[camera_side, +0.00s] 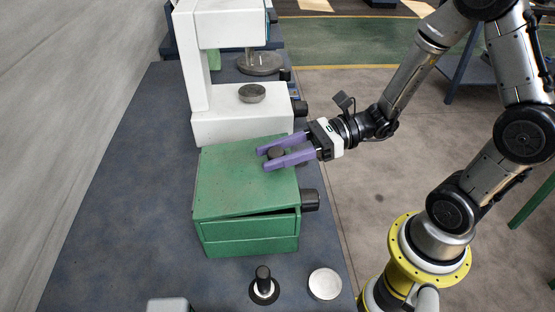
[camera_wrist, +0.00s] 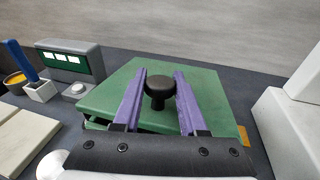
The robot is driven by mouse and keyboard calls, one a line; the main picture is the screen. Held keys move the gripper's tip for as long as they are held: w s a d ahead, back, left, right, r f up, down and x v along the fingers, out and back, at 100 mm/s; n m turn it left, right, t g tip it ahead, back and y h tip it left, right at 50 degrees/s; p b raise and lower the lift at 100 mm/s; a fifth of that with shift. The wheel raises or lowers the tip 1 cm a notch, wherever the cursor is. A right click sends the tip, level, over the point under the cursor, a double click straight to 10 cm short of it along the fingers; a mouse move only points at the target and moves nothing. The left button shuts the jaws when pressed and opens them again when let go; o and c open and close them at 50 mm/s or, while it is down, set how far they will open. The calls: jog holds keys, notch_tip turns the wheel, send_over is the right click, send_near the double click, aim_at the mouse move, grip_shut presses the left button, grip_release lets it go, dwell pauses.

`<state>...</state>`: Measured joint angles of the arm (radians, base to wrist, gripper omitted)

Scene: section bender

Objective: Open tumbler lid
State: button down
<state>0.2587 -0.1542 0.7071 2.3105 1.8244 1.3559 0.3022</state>
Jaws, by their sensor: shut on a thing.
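A green box (camera_side: 250,238) stands on the bench in the side view, with a flat green lid (camera_side: 228,180) on top. A thin wedge-shaped gap shows between lid and box along the near side, so the lid looks slightly tilted up. A round black knob (camera_wrist: 158,88) rises from the lid; in the side view the knob (camera_side: 277,153) is partly hidden by the fingers. My gripper (camera_side: 265,158) reaches in from the right with its purple fingers on either side of the knob, shut on it. The wrist view shows both fingers flanking the knob.
A white machine (camera_side: 240,127) stands directly behind the box. A black peg (camera_side: 263,282) and a grey disc (camera_side: 325,284) are on the bench in front. A black knob (camera_side: 310,199) sticks out of the right side. The bench (camera_side: 120,190) is clear to the left.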

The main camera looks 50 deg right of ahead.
jog(key=w+a+r+g+h, duration=0.1)
jog(key=r, duration=0.1)
jog(key=r+h, duration=0.1)
jog(key=r, duration=0.1)
jog(key=w+a+r+g+h, duration=0.1)
jog(key=r, duration=0.1)
jog(key=shift+w+a+m+g+h, duration=0.3)
jog(key=shift+a+h, duration=0.05)
jog(key=shift+h, duration=0.05)
jog(key=w+a+r+g+h, duration=0.3)
jog(key=w+a+r, duration=0.1)
jog(key=w+a, duration=0.2)
jog(key=shift+w+a+r+m, duration=0.25)
jog(key=shift+w+a+m, duration=0.15)
jog(key=shift+w, duration=0.05)
jog(key=shift+c, duration=2.3)
grip_release()
notch_tip(320, 180, up, 11)
send_over(255, 170)
jog(key=w, duration=0.4)
jog(key=shift+s+d, duration=0.2)
jog(key=shift+d, duration=0.25)
